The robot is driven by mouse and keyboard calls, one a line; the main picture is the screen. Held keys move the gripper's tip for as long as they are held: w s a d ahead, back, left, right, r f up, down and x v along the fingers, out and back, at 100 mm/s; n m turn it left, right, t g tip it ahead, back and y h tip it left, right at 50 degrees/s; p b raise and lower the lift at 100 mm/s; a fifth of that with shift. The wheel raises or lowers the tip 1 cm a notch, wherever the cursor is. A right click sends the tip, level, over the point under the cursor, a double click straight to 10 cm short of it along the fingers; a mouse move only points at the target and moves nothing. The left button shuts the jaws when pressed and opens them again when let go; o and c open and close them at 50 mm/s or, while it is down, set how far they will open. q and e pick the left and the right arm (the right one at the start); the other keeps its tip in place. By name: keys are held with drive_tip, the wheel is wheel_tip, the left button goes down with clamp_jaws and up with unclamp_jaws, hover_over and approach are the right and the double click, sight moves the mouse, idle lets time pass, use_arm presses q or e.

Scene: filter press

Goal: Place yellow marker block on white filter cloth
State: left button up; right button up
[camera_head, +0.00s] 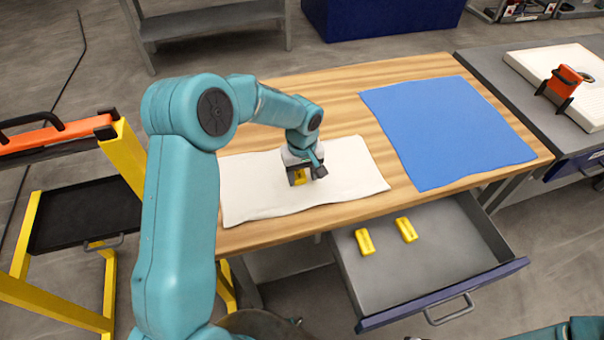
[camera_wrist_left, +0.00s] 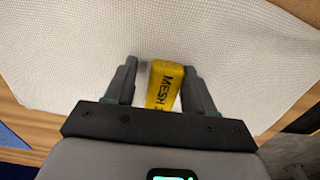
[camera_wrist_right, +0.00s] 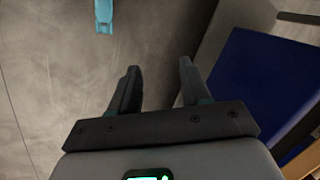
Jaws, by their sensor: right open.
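The white filter cloth (camera_head: 345,180) lies on the left part of the wooden table. A yellow marker block (camera_wrist_left: 164,85) with "MESH" lettering is at the cloth, between the fingers of my left gripper (camera_wrist_left: 160,75). The fingers are apart, with a visible gap between the left finger and the block. In the head view my left gripper (camera_head: 306,178) hides most of this block. Two more yellow blocks, one on the left (camera_head: 365,242) and one on the right (camera_head: 406,230), lie in the open drawer. My right gripper (camera_wrist_right: 157,85) is open and empty, away from the cloth.
A blue cloth (camera_head: 445,130) covers the table's right part. The open drawer (camera_head: 420,275) juts out at the table's front. A yellow-framed cart (camera_head: 125,160) stands at the left. A grey bench (camera_head: 480,62) with an orange tool (camera_head: 565,82) adjoins at the right.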

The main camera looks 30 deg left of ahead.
sight(301, 175)
use_arm(q)
drive_tip(key=shift+s+f, duration=0.35)
drive_tip(key=shift+s, duration=0.05)
drive_tip(key=shift+w+a+r+p, duration=0.15)
drive_tip(key=shift+w+r+p, duration=0.05)
drive_tip(key=shift+r+p, duration=0.6)
wheel_tip(301, 175, up, 12)
drive_tip(key=shift+b, duration=0.45)
drive_tip(key=shift+w+f, duration=0.1)
drive_tip(key=shift+f, duration=0.05)
